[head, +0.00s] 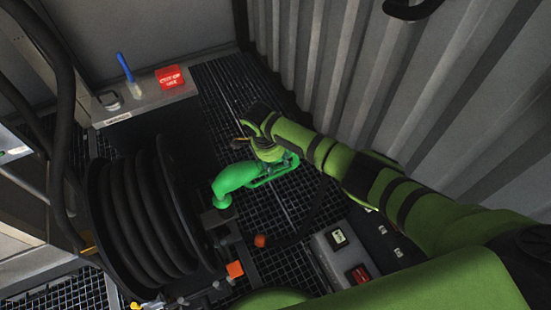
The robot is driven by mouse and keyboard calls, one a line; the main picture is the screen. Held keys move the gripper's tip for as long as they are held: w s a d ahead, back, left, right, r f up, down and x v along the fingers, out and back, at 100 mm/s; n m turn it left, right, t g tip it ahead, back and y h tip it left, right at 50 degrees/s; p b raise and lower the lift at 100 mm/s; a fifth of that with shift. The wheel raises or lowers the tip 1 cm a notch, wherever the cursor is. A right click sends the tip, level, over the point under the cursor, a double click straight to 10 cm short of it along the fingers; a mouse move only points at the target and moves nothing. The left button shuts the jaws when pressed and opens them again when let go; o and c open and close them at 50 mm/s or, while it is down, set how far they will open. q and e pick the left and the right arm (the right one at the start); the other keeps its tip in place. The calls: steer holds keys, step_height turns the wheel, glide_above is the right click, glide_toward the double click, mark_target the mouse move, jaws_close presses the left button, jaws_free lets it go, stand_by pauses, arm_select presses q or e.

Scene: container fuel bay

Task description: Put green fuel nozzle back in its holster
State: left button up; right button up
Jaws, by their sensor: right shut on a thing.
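The green fuel nozzle (236,179) is in the middle of the head view, with its spout bent down to the left. My right gripper (262,146) reaches in from the right and is shut on the nozzle near its handle end; the fingers partly hide the grip. The spout's tip is right above or at a dark block-like bracket (216,217) beside the hose reel, which looks like the holster. I cannot tell whether the tip is inside it or only over it. My left gripper is not in view.
A black hose reel (150,215) stands at the left, close to the nozzle. A ledge (150,102) behind holds a red box (170,77) and a blue-handled brush (126,70). A grey control box (345,252) is at lower right. The corrugated wall (370,70) bounds the right side. Grating floor lies between.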

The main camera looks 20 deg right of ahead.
steer(key=o, duration=1.4)
steer(key=shift+f, duration=0.1)
steer(key=v, duration=1.2)
